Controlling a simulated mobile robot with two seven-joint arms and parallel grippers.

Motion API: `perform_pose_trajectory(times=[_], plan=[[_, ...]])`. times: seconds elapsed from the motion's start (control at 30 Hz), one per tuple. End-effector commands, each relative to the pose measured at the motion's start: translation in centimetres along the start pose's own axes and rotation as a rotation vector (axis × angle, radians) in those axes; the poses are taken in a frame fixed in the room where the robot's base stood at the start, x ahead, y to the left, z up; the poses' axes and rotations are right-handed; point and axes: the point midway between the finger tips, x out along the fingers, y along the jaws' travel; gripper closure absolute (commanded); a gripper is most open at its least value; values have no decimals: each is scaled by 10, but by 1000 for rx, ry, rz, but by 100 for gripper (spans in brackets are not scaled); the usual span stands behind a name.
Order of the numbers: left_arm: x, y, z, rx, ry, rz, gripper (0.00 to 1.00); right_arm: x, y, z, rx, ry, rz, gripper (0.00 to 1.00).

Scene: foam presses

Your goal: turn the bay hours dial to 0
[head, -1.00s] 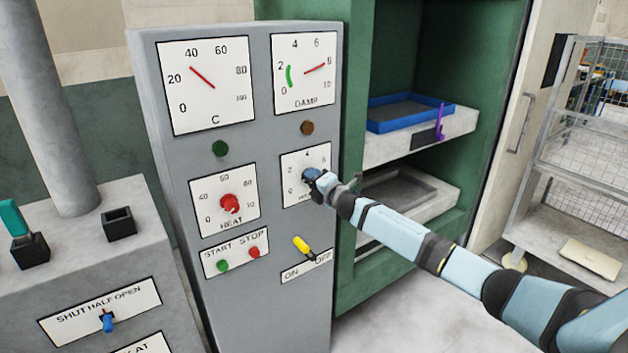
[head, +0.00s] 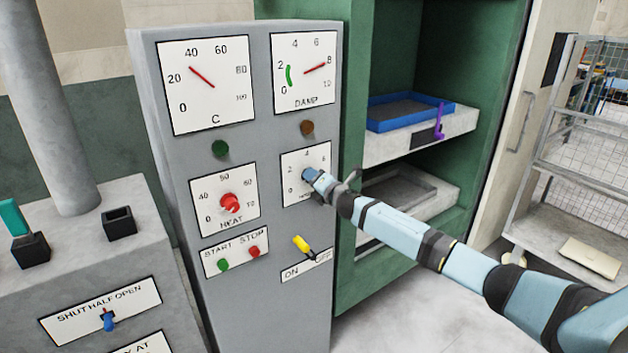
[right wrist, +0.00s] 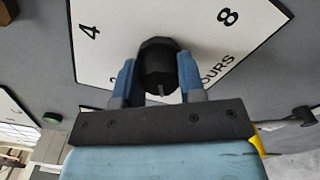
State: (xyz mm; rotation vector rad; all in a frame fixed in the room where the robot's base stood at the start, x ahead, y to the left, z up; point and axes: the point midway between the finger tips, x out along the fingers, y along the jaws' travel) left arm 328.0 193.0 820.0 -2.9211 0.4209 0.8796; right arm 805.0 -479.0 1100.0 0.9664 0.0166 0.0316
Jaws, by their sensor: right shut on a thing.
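The bay hours dial is a black knob (right wrist: 159,68) on a white plate (right wrist: 115,25) with numbers, of which 4, 8 and the letters "OURS" show in the right wrist view. In the head view the plate (head: 292,165) is on the grey cabinet, with 0, 2, 4 and 6 readable. My right gripper (right wrist: 160,80) is shut on the knob, one blue finger on each side. A small pale mark shows on the knob's near side; which number it points to I cannot tell. In the head view my right gripper (head: 312,180) hides the knob. My left gripper is out of view.
The red heat dial (head: 230,203) is left of the hours plate. The yellow ON/OFF lever (head: 303,245) sits just below it. Start (head: 222,265) and stop (head: 254,252) buttons are lower left. The open green bay (head: 400,25) holds a blue tray (head: 378,126).

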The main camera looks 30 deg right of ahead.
Motion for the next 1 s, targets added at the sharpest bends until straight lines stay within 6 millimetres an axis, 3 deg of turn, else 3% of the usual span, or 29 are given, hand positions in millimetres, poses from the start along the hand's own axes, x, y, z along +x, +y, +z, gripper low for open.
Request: perform_pose_trajectory(times=[0.03,0.13,0.53,0.67,1.0], plan=[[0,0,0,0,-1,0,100,0,0,0,-1,0,0,61],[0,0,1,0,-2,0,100,0,0,0,-1,0,0,38],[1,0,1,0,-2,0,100,-9,-2,0,-2,0,-1,38],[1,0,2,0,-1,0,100,-31,-2,0,-4,2,-1,38],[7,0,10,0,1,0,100,-106,-3,-1,-3,2,-2,38]])
